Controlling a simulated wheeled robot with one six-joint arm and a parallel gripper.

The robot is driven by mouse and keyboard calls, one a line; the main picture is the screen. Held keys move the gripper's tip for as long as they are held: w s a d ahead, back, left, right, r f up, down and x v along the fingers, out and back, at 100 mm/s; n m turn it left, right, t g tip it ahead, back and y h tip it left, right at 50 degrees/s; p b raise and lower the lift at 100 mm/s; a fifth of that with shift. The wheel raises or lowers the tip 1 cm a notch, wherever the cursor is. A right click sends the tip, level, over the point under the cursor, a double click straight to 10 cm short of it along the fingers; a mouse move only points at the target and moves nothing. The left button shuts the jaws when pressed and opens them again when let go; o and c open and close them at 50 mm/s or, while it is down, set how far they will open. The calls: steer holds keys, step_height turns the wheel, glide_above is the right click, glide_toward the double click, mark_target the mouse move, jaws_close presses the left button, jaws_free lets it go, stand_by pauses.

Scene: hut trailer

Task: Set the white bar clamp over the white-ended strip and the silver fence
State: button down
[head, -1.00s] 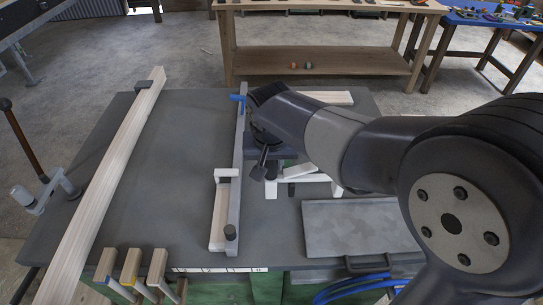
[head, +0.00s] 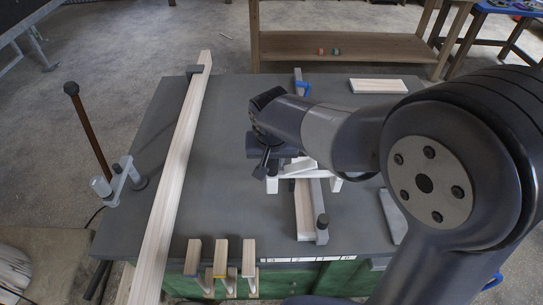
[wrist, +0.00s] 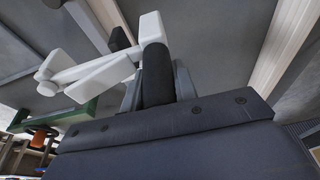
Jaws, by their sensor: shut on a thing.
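The white bar clamp (head: 301,174) is in my gripper (head: 272,155). In the head view it crosses above the white-ended strip (head: 303,212) and the silver fence (head: 319,208), its white ends showing on both sides. I cannot tell whether it touches them. The strip and fence lie side by side on the grey bench, partly hidden by the clamp and my arm. In the wrist view my gripper (wrist: 155,80) is shut on the white clamp (wrist: 95,77), which slants toward the left.
A long pale beam (head: 178,165) lies along the left of the grey bench top (head: 230,130). A grey clamp with a brown handle (head: 90,130) stands at the left edge. Several wooden clamps (head: 220,258) hang at the front. A pale board (head: 378,86) lies behind.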

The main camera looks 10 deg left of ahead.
mark_target(272, 186)
steer(key=shift+f+b, duration=4.5)
steer(key=shift+f, duration=1.25)
steer(key=c, duration=0.6)
jaws_free()
steer(key=shift+d, duration=0.1)
steer(key=shift+o, duration=0.2)
steer(key=shift+r+p, duration=3.3)
steer(key=shift+r, duration=1.15)
step_height(272, 186, down, 9)
steer(key=b, duration=0.6)
steer(key=shift+b, duration=0.3)
steer(key=shift+r, duration=0.1)
